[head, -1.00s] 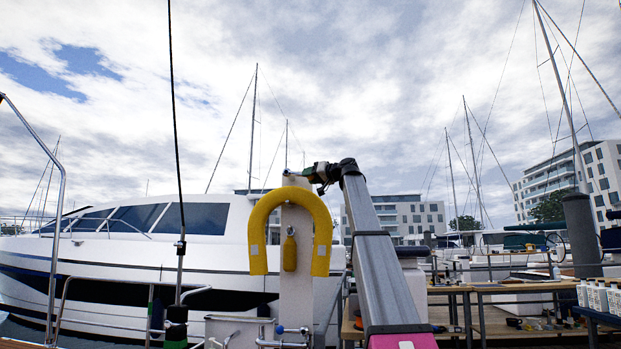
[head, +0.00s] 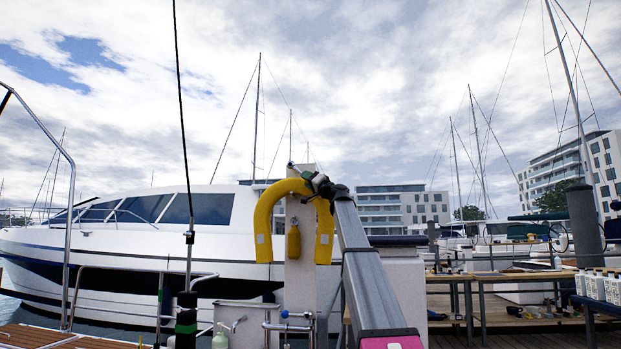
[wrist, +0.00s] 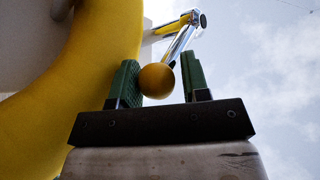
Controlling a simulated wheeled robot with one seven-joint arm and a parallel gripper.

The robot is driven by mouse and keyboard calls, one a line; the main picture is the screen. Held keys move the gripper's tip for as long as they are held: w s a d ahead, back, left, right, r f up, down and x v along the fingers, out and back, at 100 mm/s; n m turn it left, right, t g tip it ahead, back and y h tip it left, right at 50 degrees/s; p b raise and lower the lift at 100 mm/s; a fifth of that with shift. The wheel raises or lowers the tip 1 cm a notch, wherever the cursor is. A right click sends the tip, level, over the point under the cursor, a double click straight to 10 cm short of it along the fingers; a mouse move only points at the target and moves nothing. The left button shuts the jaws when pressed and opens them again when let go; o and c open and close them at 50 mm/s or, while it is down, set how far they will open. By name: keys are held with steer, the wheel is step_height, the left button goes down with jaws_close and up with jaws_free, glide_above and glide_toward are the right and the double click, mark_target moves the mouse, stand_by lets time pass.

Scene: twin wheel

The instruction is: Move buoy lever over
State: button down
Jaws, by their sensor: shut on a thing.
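The buoy lever is a chrome rod (wrist: 180,42) with a yellow ball knob (wrist: 157,80) at its end. In the wrist view the knob sits between the green fingers of my gripper (wrist: 161,78), against the left one. The rod slants up and right to a chrome pivot. My gripper is shut on the lever. In the head view my gripper (head: 308,180) is at the top of the white post (head: 300,264), and the lever is mostly hidden there. The yellow horseshoe buoy (head: 263,222) hangs on the post and also shows in the wrist view (wrist: 100,75).
A small yellow float (head: 294,241) hangs inside the horseshoe. Chrome rails and pipes (head: 288,326) stand below the post. A white motor yacht (head: 130,235) lies behind. Workbenches (head: 500,277) with bottles (head: 597,287) stand at the right. Open sky is above my gripper.

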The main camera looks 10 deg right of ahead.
steer(key=shift+w+a+f+m+t, duration=0.1)
steer(key=shift+a+f+m+t, duration=0.2)
steer(key=shift+f+m+t, duration=0.1)
